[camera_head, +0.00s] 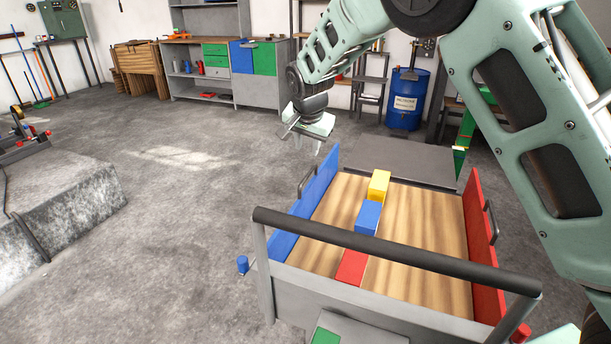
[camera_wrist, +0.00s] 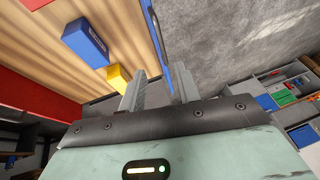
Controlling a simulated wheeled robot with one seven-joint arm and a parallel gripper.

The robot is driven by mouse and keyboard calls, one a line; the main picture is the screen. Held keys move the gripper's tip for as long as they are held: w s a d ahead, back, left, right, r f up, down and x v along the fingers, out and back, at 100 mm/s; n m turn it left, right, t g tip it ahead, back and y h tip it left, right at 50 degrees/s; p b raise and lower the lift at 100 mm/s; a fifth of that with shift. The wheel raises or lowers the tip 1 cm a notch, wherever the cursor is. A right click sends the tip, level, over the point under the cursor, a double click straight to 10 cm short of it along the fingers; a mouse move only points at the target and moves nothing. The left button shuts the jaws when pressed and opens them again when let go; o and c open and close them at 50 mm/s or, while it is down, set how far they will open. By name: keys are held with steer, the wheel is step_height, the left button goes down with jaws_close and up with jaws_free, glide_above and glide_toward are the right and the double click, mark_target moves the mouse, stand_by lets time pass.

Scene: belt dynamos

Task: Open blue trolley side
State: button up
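The trolley's blue side (camera_head: 312,200) stands upright along the left of the wooden bed. A grey handle (camera_head: 306,181) is on its outer face, and a small blue knob (camera_head: 242,265) sits at its near lower corner. My gripper (camera_head: 318,148) is above the floor near the far end of the blue side, fingers pointing down. In the wrist view, my gripper (camera_wrist: 157,90) has its fingers apart, with the edge of the blue side (camera_wrist: 154,32) running toward the gap between them. I cannot tell whether they touch it.
Red (camera_head: 352,266), blue (camera_head: 367,217) and yellow (camera_head: 379,186) blocks lie in a row on the bed. The red side (camera_head: 480,238) stands upright at right. A dark push bar (camera_head: 390,252) crosses the near end. Floor left of the trolley is clear up to a stone block (camera_head: 75,207).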

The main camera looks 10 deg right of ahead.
mark_target(306, 177)
steer(key=x, duration=1.4)
jaws_close()
